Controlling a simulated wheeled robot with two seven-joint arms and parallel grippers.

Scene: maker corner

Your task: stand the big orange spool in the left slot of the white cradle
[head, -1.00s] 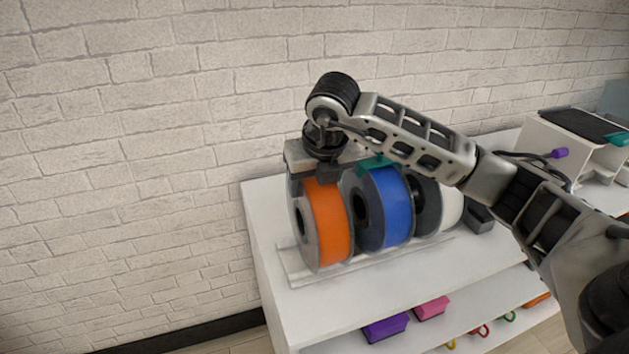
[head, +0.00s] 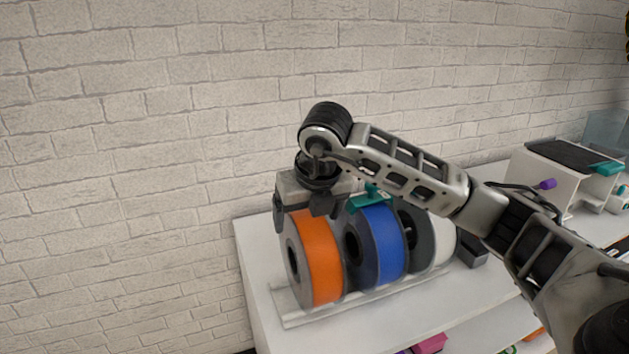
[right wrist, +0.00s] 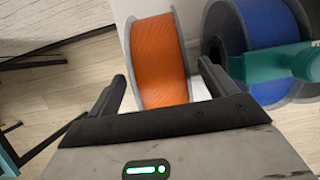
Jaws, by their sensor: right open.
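The big orange spool (head: 320,258) stands upright in the left slot of the white cradle (head: 292,318), on the white shelf top. It also shows in the right wrist view (right wrist: 158,62). My right gripper (head: 302,220) is just above the spool's top, pointing down. Its jaws are open, with one finger on each side of the spool, and it holds nothing. In the right wrist view the fingers (right wrist: 162,85) stand apart from the spool's flanges. The spool's lower rim sits in the cradle. My left gripper is not in view.
A teal piece (head: 367,199) lies over the blue spool's top, close to my right gripper. A white machine (head: 545,178) stands farther right. A brick wall is behind.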

